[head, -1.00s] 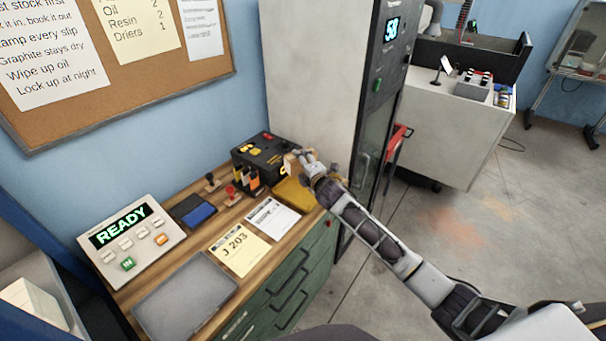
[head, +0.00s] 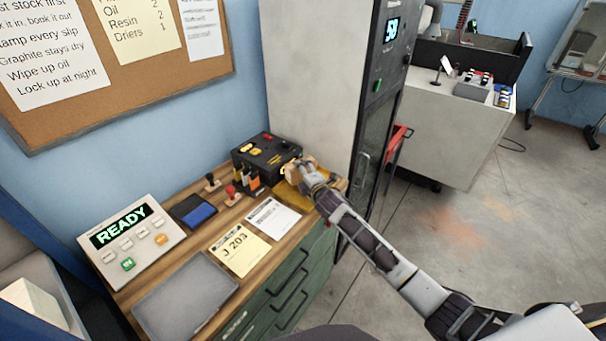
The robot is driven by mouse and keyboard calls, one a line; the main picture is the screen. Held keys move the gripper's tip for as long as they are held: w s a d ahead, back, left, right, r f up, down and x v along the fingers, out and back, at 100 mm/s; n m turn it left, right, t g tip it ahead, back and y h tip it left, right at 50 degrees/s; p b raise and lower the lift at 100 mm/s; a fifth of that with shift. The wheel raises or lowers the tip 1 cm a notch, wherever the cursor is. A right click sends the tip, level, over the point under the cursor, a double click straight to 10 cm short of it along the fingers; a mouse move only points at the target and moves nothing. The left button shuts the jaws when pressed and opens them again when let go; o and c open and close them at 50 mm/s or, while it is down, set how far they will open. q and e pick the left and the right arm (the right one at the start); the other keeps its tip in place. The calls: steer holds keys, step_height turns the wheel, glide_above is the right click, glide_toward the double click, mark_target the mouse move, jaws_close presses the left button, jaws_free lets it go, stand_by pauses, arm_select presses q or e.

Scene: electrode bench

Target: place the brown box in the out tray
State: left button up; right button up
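My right gripper (head: 312,175) is over the far right end of the wooden bench, above a yellow item (head: 290,193) and beside the black device. Small tan-brown surfaces (head: 292,172) show at the gripper; they may be part of the brown box, but the hand hides most of it. I cannot tell whether the fingers are shut on it. A shallow grey tray (head: 187,297) lies empty at the near left of the bench; I see no out label on it. My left gripper is not in view.
A black device (head: 266,153), stamps (head: 231,192), a blue ink pad (head: 197,212), a READY panel (head: 130,241), a J 203 card (head: 239,250) and a white sheet (head: 275,218) occupy the bench. A tall grey cabinet (head: 312,80) stands at its right end.

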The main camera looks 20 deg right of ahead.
steer(key=shift+f+b, duration=0.3)
steer(key=shift+f, duration=0.2)
stand_by(0.3)
steer(key=o, duration=1.8)
steer(key=shift+c, duration=0.2)
steer(key=shift+o, duration=0.3)
steer(key=shift+f, duration=0.1)
steer(key=shift+s+f, duration=0.1)
steer(key=shift+r+p, duration=0.4)
steer(key=shift+r, duration=0.3)
steer(key=shift+s, duration=0.3)
steer(key=shift+b+v, duration=0.45)
steer(key=shift+v, duration=5.2)
